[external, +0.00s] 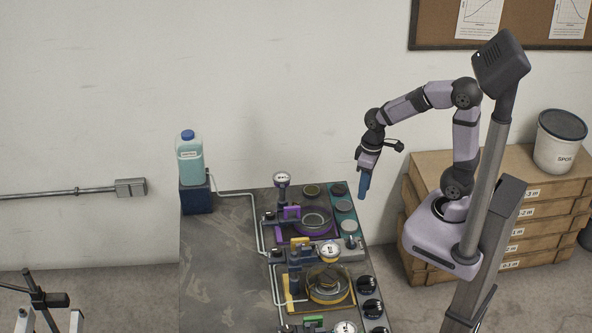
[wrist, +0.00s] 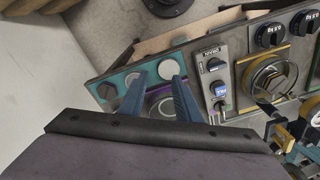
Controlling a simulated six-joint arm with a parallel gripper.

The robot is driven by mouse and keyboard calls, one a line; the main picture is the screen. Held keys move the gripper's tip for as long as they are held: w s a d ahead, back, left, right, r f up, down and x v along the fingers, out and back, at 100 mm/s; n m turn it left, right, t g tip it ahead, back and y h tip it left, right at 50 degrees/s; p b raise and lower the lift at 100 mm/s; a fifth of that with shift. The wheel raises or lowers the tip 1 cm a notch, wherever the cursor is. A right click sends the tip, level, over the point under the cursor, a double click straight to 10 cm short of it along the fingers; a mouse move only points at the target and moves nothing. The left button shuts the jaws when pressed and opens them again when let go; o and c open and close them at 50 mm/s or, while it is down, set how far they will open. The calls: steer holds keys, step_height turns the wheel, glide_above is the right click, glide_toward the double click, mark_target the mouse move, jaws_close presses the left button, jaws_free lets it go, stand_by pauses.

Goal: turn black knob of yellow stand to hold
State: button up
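The yellow stand (external: 350,297) is on the dark table, with a round glass-like dish and a gauge beside it. It also shows at the right of the wrist view (wrist: 240,80). Dark fittings sit at its left end in the external view; I cannot tell which is its black knob or read its setting. A grey panel between the stands carries a black knob (wrist: 215,65) and a blue knob (wrist: 221,90). My gripper (external: 362,190) hangs in the air above the table's far right side. In the wrist view my gripper (wrist: 157,82) has its blue fingers apart, with nothing held.
A purple stand (external: 281,225) is behind the yellow one, and a green-marked one (external: 313,319) in front. Several black labelled discs (external: 367,285) line the right edge. A blue-capped bottle (external: 189,160) stands at the back left. The table's left half is clear.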

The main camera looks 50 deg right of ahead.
steer(key=w+a+n+b, duration=0.2)
steer(key=w+a+n, duration=0.25)
steer(key=a, duration=0.35)
steer(key=n+y+b, duration=0.4)
steer(key=n+b, duration=0.2)
steer(key=n, duration=0.4)
glide_toward(277, 249)
steer(key=shift+g, duration=0.3)
steer(key=shift+p+x, duration=1.05)
steer(key=shift+x, duration=3.05)
steer(key=shift+w, duration=0.15)
steer(key=c, duration=0.7)
